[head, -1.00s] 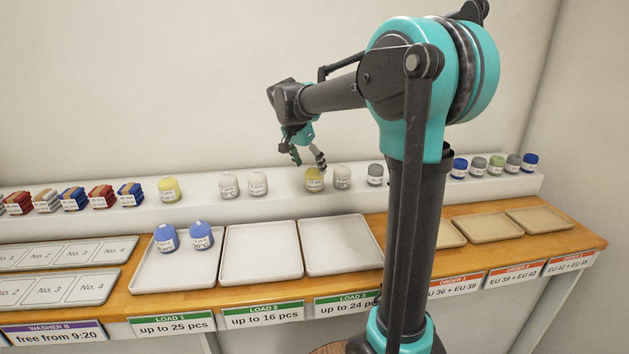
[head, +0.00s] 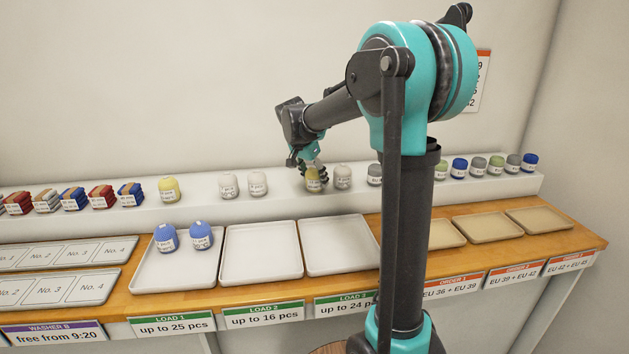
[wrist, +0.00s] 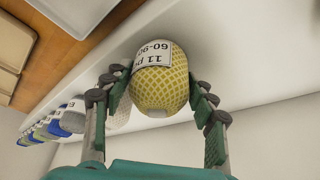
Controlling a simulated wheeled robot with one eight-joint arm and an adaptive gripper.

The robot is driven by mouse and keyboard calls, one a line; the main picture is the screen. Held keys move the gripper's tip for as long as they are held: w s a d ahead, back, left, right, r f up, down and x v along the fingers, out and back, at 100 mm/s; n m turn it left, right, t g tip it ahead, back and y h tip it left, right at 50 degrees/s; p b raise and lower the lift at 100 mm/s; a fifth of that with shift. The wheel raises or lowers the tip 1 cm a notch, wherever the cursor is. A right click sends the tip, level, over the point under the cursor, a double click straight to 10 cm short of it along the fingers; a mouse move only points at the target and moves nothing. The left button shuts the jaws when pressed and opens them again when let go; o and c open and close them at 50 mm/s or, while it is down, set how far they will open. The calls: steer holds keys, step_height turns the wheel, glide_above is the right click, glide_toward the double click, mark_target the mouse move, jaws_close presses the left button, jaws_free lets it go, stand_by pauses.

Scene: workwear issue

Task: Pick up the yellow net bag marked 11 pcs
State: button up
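The yellow net bag (head: 313,179) marked 11 pcs stands on the white raised shelf, left of a white net bag. In the wrist view the yellow bag (wrist: 160,85) shows its label, reading "11 p" and "60-90" in part. My gripper (head: 314,172) is down at the bag, with a finger on either side of it. In the wrist view the gripper (wrist: 158,95) is open, with gaps between the fingers and the bag's sides. Another yellow net bag (head: 169,189) stands farther left on the shelf; its label is too small to read.
White net bags (head: 342,177) stand close right of the yellow bag and farther left (head: 229,185). Two blue bags (head: 201,235) sit in the Load 1 tray (head: 150,272). The Load 2 (head: 262,255) and Load 3 (head: 340,246) trays are empty. Folded stacks (head: 101,196) line the shelf's left.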

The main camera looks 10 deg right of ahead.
steer(key=c, duration=0.7)
steer(key=shift+o, duration=0.2)
